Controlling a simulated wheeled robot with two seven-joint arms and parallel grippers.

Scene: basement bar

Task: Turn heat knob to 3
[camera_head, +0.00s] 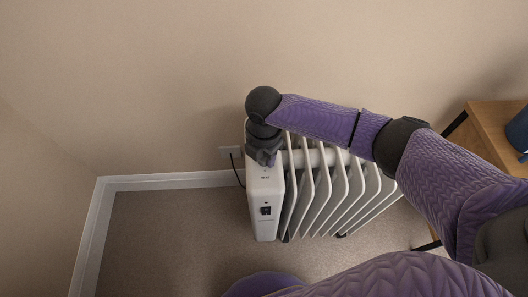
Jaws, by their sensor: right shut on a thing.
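A white oil-filled radiator heater (265,190) stands on the floor against the wall, with its narrow control end facing me and its fins running back to the right. My right arm comes in from the right over the fins. My right gripper (266,158) points down at the top of the control end and is shut there. The heat knob is hidden behind the gripper, so its setting cannot be read. A small black switch (265,210) shows lower on the control end. My left gripper is not in view.
A wall outlet (230,152) with a black cord is just left of the heater. A wooden table (495,125) with a dark blue object (519,132) stands at the right. The carpet (175,235) left of the heater is clear up to the white baseboard.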

